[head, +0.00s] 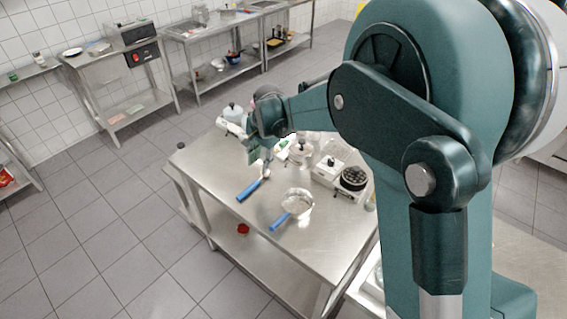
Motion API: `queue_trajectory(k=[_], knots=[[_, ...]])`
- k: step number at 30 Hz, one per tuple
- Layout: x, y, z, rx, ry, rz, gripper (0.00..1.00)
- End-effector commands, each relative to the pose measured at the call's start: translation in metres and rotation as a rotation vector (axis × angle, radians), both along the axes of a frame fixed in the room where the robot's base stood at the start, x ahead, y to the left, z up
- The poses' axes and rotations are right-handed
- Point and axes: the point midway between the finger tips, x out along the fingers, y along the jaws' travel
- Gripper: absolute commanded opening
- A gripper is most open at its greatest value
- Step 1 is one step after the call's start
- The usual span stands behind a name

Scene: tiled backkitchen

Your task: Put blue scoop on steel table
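A long blue piece (249,190), which looks like the blue scoop, shows over the near left part of the steel table (215,172). A pale, narrow part runs up from it toward my gripper. I cannot tell whether it rests on the tabletop or is held just above it. My gripper (254,157) is over the table's left part, right above the upper end of that piece. The gripper is small and dark here, and its fingertips are not clear. I cannot tell whether they are open or shut, or whether they touch the piece.
A steel pan with a blue handle (279,221) stands right of the scoop. A white appliance with a dark round top (353,179) and several pale containers crowd the table's far right side. A red item (243,230) is on the lower shelf. The table's front is clear.

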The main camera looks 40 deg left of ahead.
Motion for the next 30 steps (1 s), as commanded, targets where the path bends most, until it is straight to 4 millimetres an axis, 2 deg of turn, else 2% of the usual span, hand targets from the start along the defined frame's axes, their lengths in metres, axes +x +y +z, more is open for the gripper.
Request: queue_trajectory(k=[12, 17, 23, 30], knots=[[0.000, -0.001, 0.000, 0.000, 0.000, 0.000, 0.28], [0.006, -0.010, 0.007, 0.003, -0.006, -0.002, 0.28], [0.026, -0.044, 0.031, 0.013, -0.026, -0.007, 0.28], [0.059, -0.112, 0.075, 0.031, -0.069, -0.013, 0.28]])
